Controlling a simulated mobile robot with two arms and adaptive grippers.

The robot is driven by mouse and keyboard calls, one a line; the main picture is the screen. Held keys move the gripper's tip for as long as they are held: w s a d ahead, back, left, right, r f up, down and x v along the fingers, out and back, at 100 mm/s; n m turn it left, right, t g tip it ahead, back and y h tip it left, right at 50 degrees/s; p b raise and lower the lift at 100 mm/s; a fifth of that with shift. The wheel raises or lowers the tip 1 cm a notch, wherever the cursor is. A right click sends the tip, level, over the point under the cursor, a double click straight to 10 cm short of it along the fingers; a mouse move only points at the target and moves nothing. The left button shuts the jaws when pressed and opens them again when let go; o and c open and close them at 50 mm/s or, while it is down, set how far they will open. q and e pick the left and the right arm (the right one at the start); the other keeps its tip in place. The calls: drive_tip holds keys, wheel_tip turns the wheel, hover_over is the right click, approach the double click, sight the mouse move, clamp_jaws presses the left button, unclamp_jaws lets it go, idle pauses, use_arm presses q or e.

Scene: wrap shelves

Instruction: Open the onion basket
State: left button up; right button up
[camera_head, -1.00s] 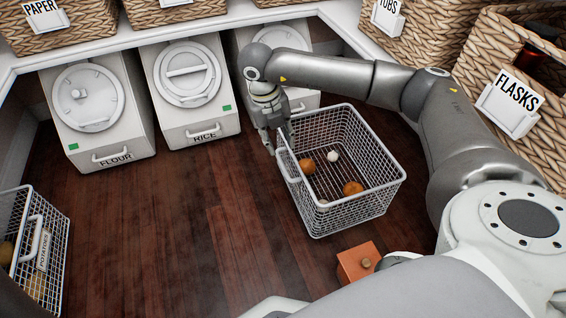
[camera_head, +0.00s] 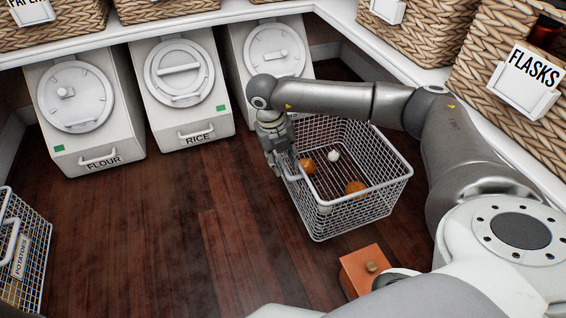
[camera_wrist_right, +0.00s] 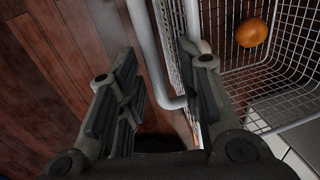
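The onion basket is a white wire basket (camera_head: 350,218) on the dark wooden floor, with orange-brown onions (camera_head: 355,188) and a small white one inside. Its label is not visible. My right gripper (camera_head: 284,168) is at the basket's left side, at its handle. In the right wrist view the fingers (camera_wrist_right: 158,70) are apart, with the white handle bar (camera_wrist_right: 148,40) running between them. The left finger is clear of the bar; whether the right finger touches the basket side I cannot tell. My left gripper is out of view.
White FLOUR (camera_head: 90,110) and RICE (camera_head: 182,95) bins stand behind, with a third bin (camera_head: 272,50) beside them. A POTATOES wire basket (camera_head: 22,250) is at the left edge. An orange block with a knob (camera_head: 358,268) lies in front. The floor in the middle is clear.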

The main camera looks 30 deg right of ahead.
drive_tip(key=shift+c, duration=0.3)
clamp_jaws()
drive_tip(key=shift+d, duration=0.15)
drive_tip(key=d+p, duration=0.1)
drive_tip(key=s+d+p, duration=0.1)
drive_tip(key=d, duration=0.1)
drive_tip(key=shift+d+r, duration=0.2)
drive_tip(key=shift+d+f, duration=0.15)
drive_tip(key=shift+d, duration=0.1)
drive_tip(key=shift+o, duration=0.3)
unclamp_jaws()
